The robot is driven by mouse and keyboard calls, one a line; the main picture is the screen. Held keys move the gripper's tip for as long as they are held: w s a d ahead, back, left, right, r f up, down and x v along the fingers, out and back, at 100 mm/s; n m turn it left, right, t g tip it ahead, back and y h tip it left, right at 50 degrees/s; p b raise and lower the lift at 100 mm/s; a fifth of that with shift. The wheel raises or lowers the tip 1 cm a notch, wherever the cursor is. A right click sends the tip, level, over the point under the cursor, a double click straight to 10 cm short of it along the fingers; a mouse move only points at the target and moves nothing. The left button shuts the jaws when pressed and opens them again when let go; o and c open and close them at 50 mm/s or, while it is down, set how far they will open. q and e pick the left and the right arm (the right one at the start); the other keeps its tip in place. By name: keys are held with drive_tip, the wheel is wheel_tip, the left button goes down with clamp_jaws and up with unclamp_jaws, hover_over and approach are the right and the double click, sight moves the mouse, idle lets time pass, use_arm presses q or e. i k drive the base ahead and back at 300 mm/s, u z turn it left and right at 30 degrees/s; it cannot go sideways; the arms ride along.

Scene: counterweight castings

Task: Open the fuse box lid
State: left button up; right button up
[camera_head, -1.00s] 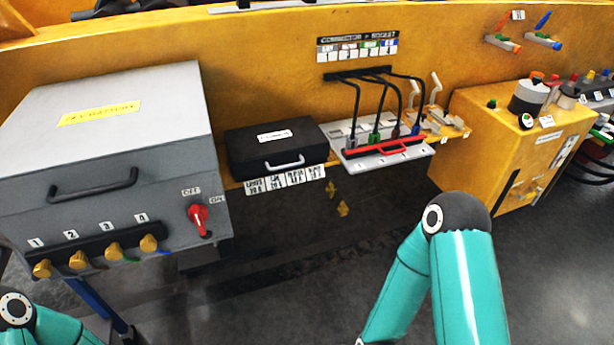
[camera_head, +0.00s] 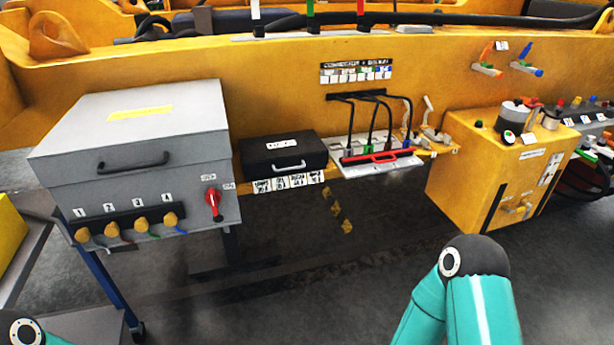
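The fuse box is most likely the small black box (camera_head: 283,152) with a white label on its lid and a pale handle on its front. It sits on a yellow ledge, and its lid is closed. The label is too small to read. My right arm shows at the bottom right and my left arm at the bottom left corner. Both grippers are out of the frame, and neither arm touches the box.
A large grey battery box (camera_head: 140,150) with a black handle and a red switch (camera_head: 213,203) stands left of the black box. A connector panel (camera_head: 378,165) with black cables and a red bar is close on its right. A yellow cabinet (camera_head: 490,175) stands further right.

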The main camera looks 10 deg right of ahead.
sight(264, 148)
drive_tip(key=u, duration=0.15)
drive_tip(key=i, duration=0.9)
drive_tip(key=z, duration=0.05)
